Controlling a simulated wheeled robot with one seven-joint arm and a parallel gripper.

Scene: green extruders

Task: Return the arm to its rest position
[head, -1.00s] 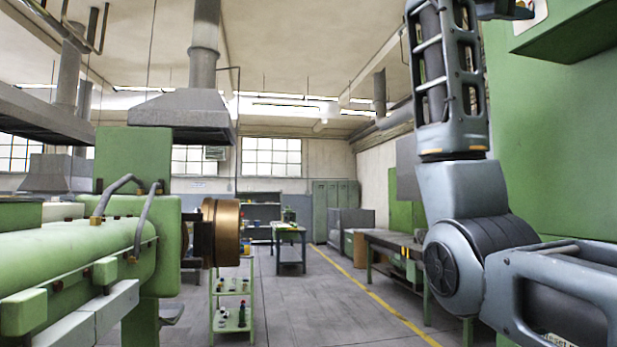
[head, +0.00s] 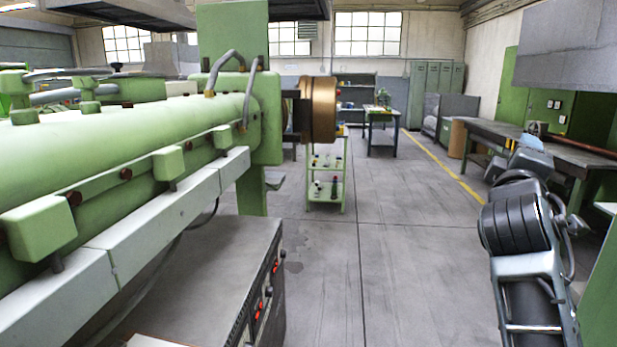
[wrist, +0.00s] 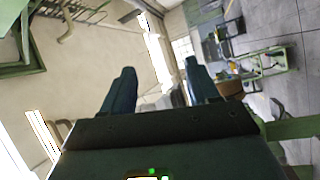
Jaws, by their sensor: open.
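My gripper (wrist: 159,66) shows in the wrist view with its two dark blue fingers spread apart and nothing between them. The wrist view is tilted, with pale ceiling or wall at left and the floor at upper right. In the head view my arm (head: 522,235) is folded low at the right side, over the floor and in front of the workbench. I cannot clearly make out the gripper's fingers in the head view.
A green extruder (head: 130,145) with a bronze end (head: 320,110) fills the left. A green shelf cart (head: 326,190) stands beyond it. A long workbench (head: 490,130) runs along the right. The grey floor (head: 400,260) between is clear.

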